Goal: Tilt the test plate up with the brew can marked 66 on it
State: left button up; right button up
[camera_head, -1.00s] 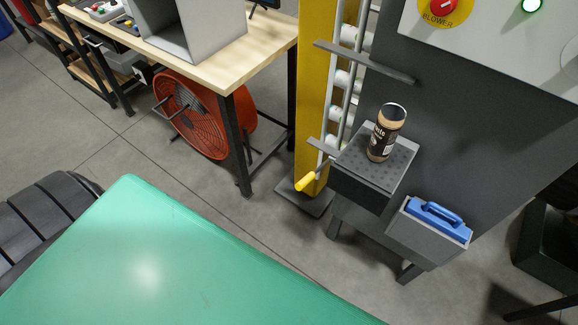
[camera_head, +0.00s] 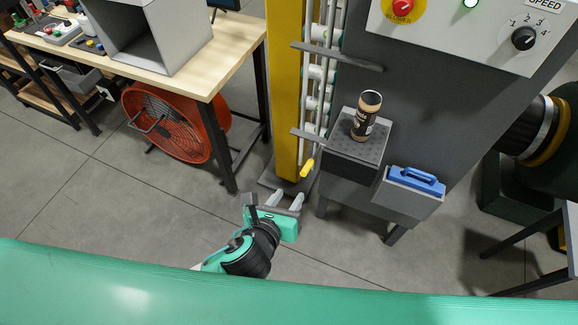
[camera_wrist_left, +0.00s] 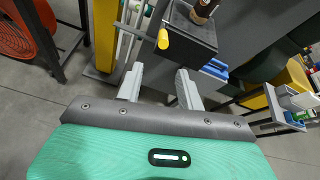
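The brown brew can (camera_head: 366,115) stands upright on the dark perforated test plate (camera_head: 346,147), which lies about level on a black box at the grey machine. The can's marking is too small to read. A yellow handle (camera_head: 307,168) sticks out at the plate's left side. My left gripper (camera_head: 284,201) is open and empty, low and to the left of the plate, apart from it. In the left wrist view the yellow handle (camera_wrist_left: 163,39) is beyond the open fingers (camera_wrist_left: 158,86), and the can (camera_wrist_left: 204,9) is cut by the top edge. My right gripper is not in view.
A grey bin with a blue-handled tool (camera_head: 416,180) hangs right of the plate. A yellow post (camera_head: 286,90) and rails with white cans (camera_head: 320,73) stand to the left. An orange fan (camera_head: 172,122) sits under the wooden bench (camera_head: 205,62). Open floor lies in front.

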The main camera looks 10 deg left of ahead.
aim_at(309, 165)
pick_arm(q)
jog(key=shift+m, duration=0.3)
jog(key=p+x, duration=0.1)
jog(key=x, duration=0.2)
jog(key=r+p+x, duration=0.1)
jog(key=x, duration=0.3)
jog(key=p+x, duration=0.1)
jog(key=x, duration=0.3)
jog(key=shift+w+d, duration=0.15)
jog(key=shift+w, duration=0.3)
jog(key=shift+w+d+f, duration=0.2)
jog(key=shift+w+f, duration=0.15)
jog(key=shift+w, duration=0.3)
grip_shut()
